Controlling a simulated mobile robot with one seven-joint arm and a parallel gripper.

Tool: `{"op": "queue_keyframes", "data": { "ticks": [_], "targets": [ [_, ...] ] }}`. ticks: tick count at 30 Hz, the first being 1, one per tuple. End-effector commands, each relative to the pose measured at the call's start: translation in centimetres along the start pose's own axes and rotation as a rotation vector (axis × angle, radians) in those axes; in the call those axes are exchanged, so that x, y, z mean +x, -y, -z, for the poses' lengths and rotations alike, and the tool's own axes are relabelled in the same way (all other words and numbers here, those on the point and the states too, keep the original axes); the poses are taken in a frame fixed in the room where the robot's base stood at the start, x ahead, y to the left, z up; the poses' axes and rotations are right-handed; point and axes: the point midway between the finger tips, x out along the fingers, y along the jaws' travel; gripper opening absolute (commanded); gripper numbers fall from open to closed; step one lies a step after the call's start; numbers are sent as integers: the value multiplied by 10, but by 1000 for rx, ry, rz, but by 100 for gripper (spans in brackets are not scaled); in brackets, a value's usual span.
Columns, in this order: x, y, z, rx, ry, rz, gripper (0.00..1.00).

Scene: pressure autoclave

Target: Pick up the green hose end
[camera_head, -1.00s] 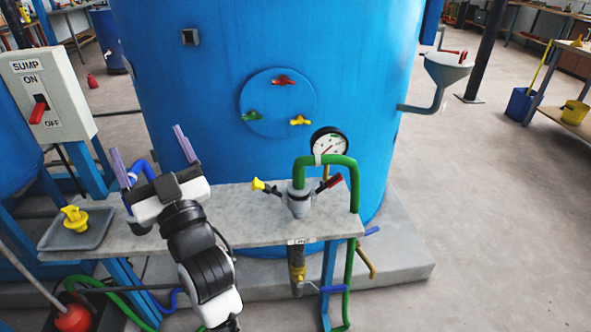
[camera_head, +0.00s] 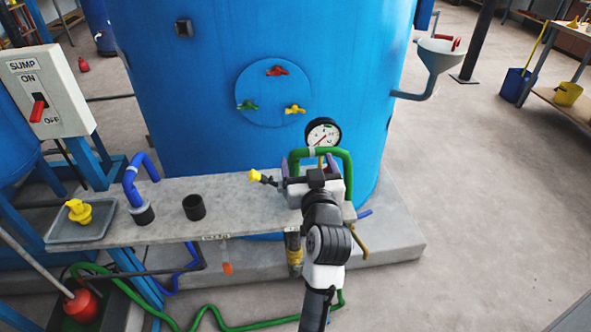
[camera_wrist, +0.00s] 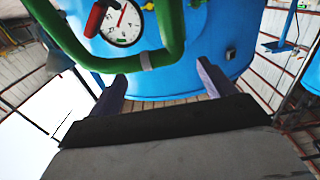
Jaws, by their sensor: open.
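The green hose (camera_head: 349,165) arches over the right end of the bench, below the pressure gauge. Its end meets a fitting that is hidden behind my gripper in the head view. My gripper (camera_head: 312,163) is at this arch, with a purple finger showing at its left side. In the wrist view my gripper (camera_wrist: 161,73) is open with nothing between its fingers. The green hose (camera_wrist: 171,30) curves across the top left of that view, its bend just beyond the fingertips. I cannot tell whether they touch.
On the bench (camera_head: 245,202) stand an open black socket (camera_head: 194,207), a blue hose (camera_head: 133,185) in another socket, and a tray (camera_head: 60,231) with a yellow fitting. A gauge (camera_head: 323,132) and the blue tank (camera_head: 210,90) are close behind. A yellow-handled valve (camera_head: 257,176) is left of my gripper.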

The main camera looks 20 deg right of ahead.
Motion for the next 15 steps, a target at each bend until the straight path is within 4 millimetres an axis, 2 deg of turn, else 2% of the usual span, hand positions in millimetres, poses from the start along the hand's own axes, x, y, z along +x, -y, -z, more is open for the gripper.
{"op": "queue_keyframes", "data": {
  "ticks": [3,8,15],
  "targets": [
    [15,0,2,0,0,0,82],
    [24,1,2,0,0,0,82],
    [58,7,2,0,0,1,82]
  ]
}}
